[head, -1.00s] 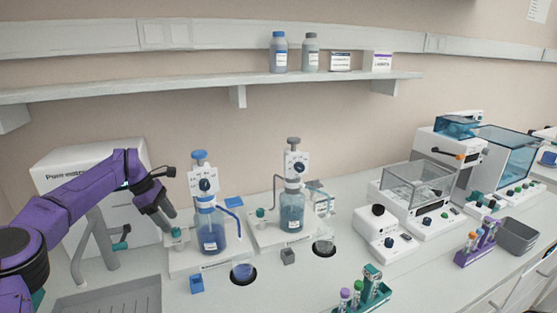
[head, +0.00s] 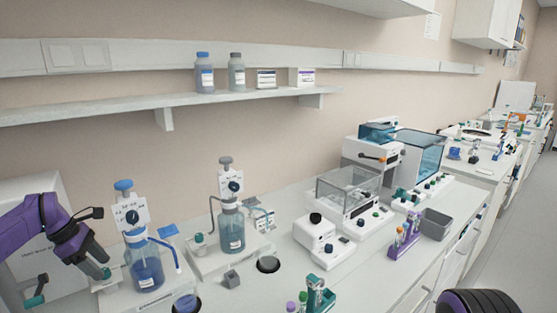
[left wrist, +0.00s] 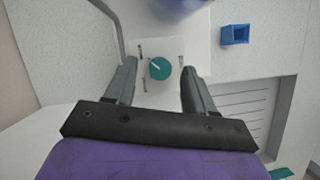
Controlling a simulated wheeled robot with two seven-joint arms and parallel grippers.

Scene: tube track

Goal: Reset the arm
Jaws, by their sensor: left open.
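My left arm, purple with a black gripper (head: 94,268), comes in from the left in the head view. The gripper is open and empty, beside the blue-capped bottle dispenser (head: 146,272). In the left wrist view the two fingers (left wrist: 159,72) stand apart on either side of a round teal knob (left wrist: 160,68) on a white base. No contact with the knob shows. My right gripper is not in view.
A second, grey-capped dispenser (head: 231,228) stands to the right. Behind my left arm is a white box-shaped device (head: 28,190). Tube racks (head: 318,296) and (head: 402,240), a grey bin (head: 435,224) and lab machines (head: 348,192) stand along the bench. A shelf (head: 120,107) runs above.

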